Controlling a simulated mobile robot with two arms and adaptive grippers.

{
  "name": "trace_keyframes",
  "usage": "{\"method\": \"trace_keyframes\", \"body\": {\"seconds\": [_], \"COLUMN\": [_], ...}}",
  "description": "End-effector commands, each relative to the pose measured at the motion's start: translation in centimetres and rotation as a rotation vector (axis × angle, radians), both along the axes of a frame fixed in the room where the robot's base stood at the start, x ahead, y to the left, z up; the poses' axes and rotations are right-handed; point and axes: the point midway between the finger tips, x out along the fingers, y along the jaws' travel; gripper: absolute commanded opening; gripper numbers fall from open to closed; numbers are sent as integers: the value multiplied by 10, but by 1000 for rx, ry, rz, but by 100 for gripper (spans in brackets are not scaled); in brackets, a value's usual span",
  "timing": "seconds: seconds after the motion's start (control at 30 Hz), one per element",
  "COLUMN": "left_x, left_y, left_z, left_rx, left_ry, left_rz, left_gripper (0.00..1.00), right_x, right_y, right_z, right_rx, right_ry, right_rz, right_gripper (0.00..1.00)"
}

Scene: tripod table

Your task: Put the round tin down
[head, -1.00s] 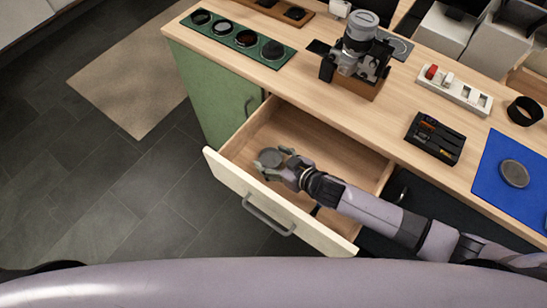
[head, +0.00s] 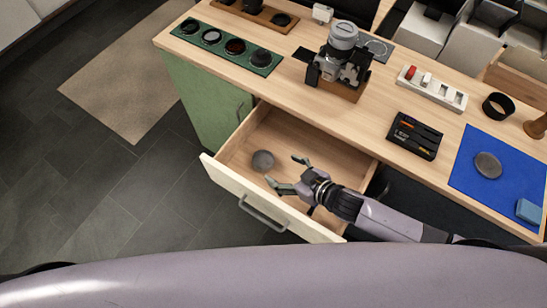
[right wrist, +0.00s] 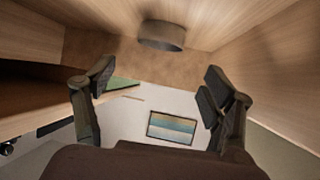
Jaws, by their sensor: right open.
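The round tin (head: 263,160) is a small grey disc-shaped can. It lies on the floor of the open drawer (head: 238,182), towards the drawer's left side. In the right wrist view the tin (right wrist: 162,35) shows at the top middle, beyond the fingertips and apart from them. My right gripper (head: 287,174) is open and empty, inside the drawer area to the right of the tin. Its two spread fingers also show in the right wrist view (right wrist: 158,86), with nothing between them. My left gripper is not in view.
The wooden counter (head: 300,95) holds a camera (head: 340,60), a green lens tray (head: 225,43), a black tool tray (head: 415,136), a white strip (head: 432,88) and a blue mat (head: 470,185) with a grey disc on it. The drawer's right part is clear.

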Motion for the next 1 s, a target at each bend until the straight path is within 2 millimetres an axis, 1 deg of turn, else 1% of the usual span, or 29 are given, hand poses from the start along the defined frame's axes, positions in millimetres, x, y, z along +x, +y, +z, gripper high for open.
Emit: {"method": "trace_keyframes", "body": {"seconds": [0.03,0.2,0.37,1.0], "left_x": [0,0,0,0], "left_y": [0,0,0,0], "left_z": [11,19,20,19], "left_rx": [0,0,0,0], "left_ry": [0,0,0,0], "left_rz": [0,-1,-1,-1], "left_gripper": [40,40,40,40], "right_x": [-7,-18,-21,-20], "right_y": [-5,-17,-19,-19], "right_z": [9,15,16,16], "right_rx": [2,1,1,1], "right_ry": [3,1,-1,-1], "right_rz": [-1,0,0,0], "right_gripper": [77,77,77,77]}}
